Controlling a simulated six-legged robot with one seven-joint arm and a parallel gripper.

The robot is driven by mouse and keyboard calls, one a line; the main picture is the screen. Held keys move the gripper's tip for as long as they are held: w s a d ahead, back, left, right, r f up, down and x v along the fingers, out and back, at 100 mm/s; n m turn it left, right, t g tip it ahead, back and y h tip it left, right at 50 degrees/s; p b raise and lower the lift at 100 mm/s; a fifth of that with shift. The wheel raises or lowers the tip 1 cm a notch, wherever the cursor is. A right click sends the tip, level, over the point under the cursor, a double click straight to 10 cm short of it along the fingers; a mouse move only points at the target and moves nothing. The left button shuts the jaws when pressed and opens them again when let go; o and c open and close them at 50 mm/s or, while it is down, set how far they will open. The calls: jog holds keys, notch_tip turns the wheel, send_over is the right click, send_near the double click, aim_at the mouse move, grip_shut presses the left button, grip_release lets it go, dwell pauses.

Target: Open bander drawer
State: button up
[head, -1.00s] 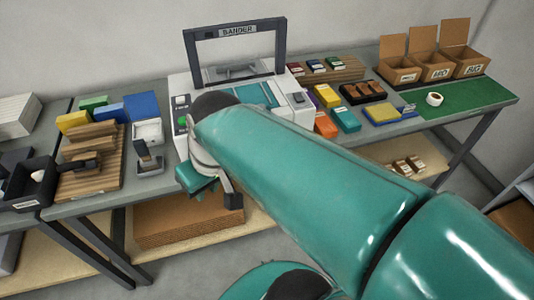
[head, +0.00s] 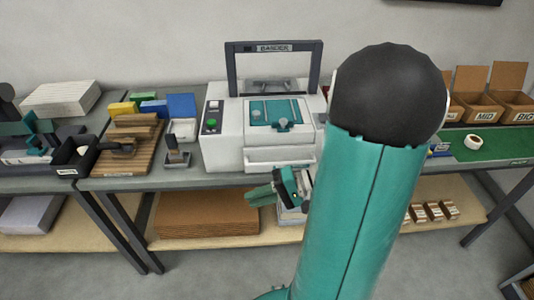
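The bander (head: 226,139) is a white machine with a dark arch labelled BANDER, a teal top plate and a green button, standing on the table in the head view. Its white drawer front (head: 280,156) is low on the front face, at the right; it looks shut, though my arm hides its right end. My gripper (head: 262,193), teal and dark, is just below and in front of the drawer, at the table's front edge, apart from the drawer front as far as I can see. Its fingers are too small to tell open from shut.
A stamp (head: 176,153) and a wooden board (head: 127,157) lie left of the bander. Brown cardboard sheets (head: 207,213) lie on the lower shelf. Labelled boxes (head: 512,106) and a green mat (head: 492,147) are at the right. My arm covers the table right of the bander.

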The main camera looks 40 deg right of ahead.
jog(key=s+d+f+m+t+h, duration=0.25)
jog(key=d+m+t, duration=0.25)
jog(key=d+t, duration=0.45)
jog(key=m+t+h, duration=0.2)
jog(key=m+h, duration=0.1)
jog(key=h, duration=0.3)
send_near(281, 164)
jog(key=x, duration=1)
jog(key=shift+w+d+f, duration=0.15)
jog(key=shift+w, duration=0.05)
grip_shut()
